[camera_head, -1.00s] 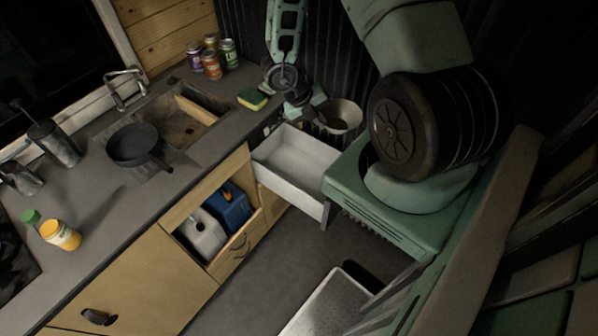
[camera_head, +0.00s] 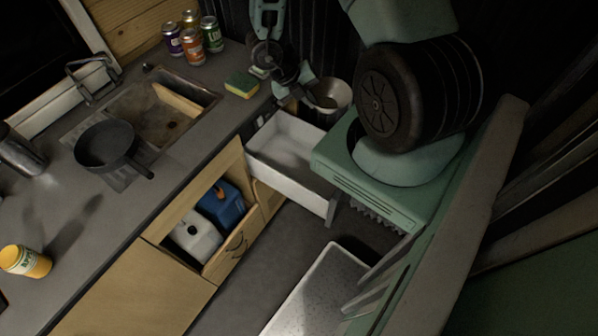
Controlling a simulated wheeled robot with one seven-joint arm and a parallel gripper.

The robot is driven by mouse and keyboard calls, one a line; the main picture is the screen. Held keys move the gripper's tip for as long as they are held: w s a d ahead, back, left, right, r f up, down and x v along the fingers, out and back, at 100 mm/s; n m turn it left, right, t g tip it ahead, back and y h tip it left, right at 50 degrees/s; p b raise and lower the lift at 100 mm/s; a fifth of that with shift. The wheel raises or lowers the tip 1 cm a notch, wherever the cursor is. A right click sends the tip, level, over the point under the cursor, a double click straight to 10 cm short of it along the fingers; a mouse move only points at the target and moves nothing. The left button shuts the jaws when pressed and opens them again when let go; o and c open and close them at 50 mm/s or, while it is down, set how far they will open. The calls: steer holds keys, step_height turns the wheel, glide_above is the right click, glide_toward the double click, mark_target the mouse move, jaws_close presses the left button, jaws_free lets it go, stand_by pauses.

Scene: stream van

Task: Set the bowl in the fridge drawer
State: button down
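A light bowl (camera_head: 334,94) is at the end of my arm, in front of the dark ribbed wall. My gripper (camera_head: 309,97) is at the bowl's left side and appears shut on its rim. The fingertips are small and dark, so the exact contact is hard to see. The white fridge drawer (camera_head: 282,172) stands pulled open below the gripper and the bowl. The part of its inside that shows looks empty. The bowl is above and beyond the drawer's back right in the picture, not in it.
The counter holds a sponge (camera_head: 241,84), several cans (camera_head: 191,46), a sink (camera_head: 172,116) with a dark pan (camera_head: 104,146), and a yellow jar (camera_head: 25,261). An open cabinet holds a white jug (camera_head: 195,236) and a blue one (camera_head: 222,203). Floor shows left of the drawer front.

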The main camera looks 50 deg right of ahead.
steer(key=b, duration=2.6)
glide_above(313, 175)
steer(key=w+a, duration=0.2)
step_height(313, 175, down, 27)
step_height(313, 175, down, 10)
steer(key=shift+s+f+b, duration=0.15)
steer(key=shift+b, duration=0.3)
steer(key=shift+f, duration=0.1)
steer(key=c, duration=1.7)
jaws_free()
steer(key=v, duration=0.7)
steer(key=shift+a+r, duration=0.15)
steer(key=shift+r, duration=0.2)
